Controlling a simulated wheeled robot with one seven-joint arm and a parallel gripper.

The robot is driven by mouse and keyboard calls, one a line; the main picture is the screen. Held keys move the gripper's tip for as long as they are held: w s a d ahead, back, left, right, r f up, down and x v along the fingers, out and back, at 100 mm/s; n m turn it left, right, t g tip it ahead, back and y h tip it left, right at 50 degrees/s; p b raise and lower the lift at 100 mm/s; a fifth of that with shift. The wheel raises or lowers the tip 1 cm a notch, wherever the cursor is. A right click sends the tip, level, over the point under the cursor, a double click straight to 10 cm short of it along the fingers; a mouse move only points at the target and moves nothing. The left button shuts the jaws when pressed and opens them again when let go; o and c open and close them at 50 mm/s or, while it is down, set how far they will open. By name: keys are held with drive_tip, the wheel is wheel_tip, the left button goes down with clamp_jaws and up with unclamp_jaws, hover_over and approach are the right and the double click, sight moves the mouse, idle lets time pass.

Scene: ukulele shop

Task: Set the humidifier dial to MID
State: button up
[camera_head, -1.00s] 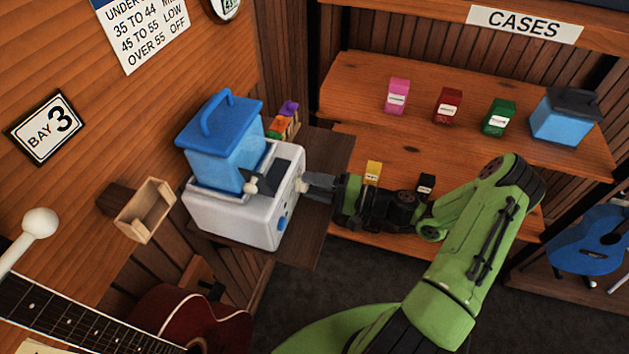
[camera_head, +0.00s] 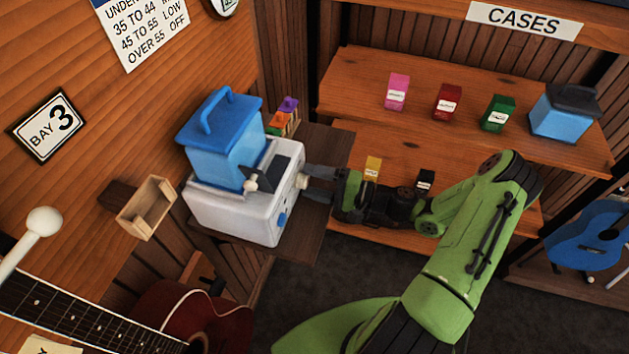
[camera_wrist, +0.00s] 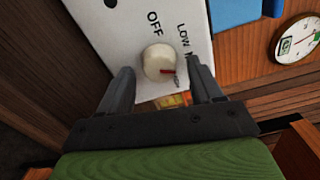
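The humidifier (camera_head: 232,213) is a white box with a blue tank (camera_head: 222,150) on top. Its cream dial (camera_head: 302,181) is on the right side and shows close up in the wrist view (camera_wrist: 155,60). The dial's red mark points right and slightly down in the wrist view. OFF and LOW are readable; a label starting with M is partly covered by a finger, so the exact setting is hard to tell. My gripper (camera_wrist: 160,72) is open, one finger on each side of the dial, with visible gaps. It reaches the dial from the right in the head view (camera_head: 318,182).
A blue knob (camera_head: 283,219) is lower on the humidifier's side. A small wooden holder (camera_head: 146,208) is on the wall at left. Shelves (camera_head: 350,90) with small coloured boxes stand behind my arm. A red ukulele (camera_head: 200,315) is below.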

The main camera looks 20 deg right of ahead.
idle(0.3)
drive_tip(key=v, duration=1.5)
drive_tip(key=shift+s+d, duration=0.25)
drive_tip(key=shift+d, duration=0.05)
drive_tip(key=s+a+r+n+g+h, duration=0.2)
drive_tip(key=a+r+n+g+h, duration=0.5)
drive_tip(key=a+g+h, duration=0.3)
drive_tip(key=s+a+r+n+t+h, duration=0.2)
drive_tip(key=s+a+r+t+h, duration=0.1)
drive_tip(key=s+r, duration=0.8)
drive_tip(key=shift+s+t+h, duration=0.3)
drive_tip(key=shift+t+h, duration=0.5)
drive_tip(key=shift+t, duration=0.2)
